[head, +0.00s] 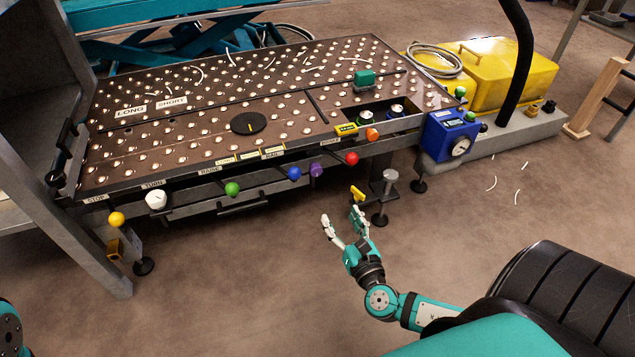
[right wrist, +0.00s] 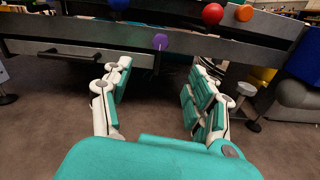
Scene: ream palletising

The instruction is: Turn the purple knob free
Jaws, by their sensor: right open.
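The purple knob (head: 317,170) sits on the front edge of the ball-topped table, just right of a blue knob (head: 294,173) and left of a red knob (head: 351,158). In the right wrist view the purple knob (right wrist: 160,41) shows ahead, above and between the spread fingers. My right gripper (head: 342,222) is open and empty, below and a little right of the purple knob, apart from it. It also shows in the right wrist view (right wrist: 160,85). At the left edge of the head view part of my left arm shows; its gripper is out of view.
Green (head: 232,188), white (head: 157,199), yellow (head: 117,219) and orange (head: 372,134) knobs line the same edge. A grey-topped post (head: 390,176) stands right of my gripper. A blue box with a dial (head: 450,135) is at the table's right corner. The floor in front is clear.

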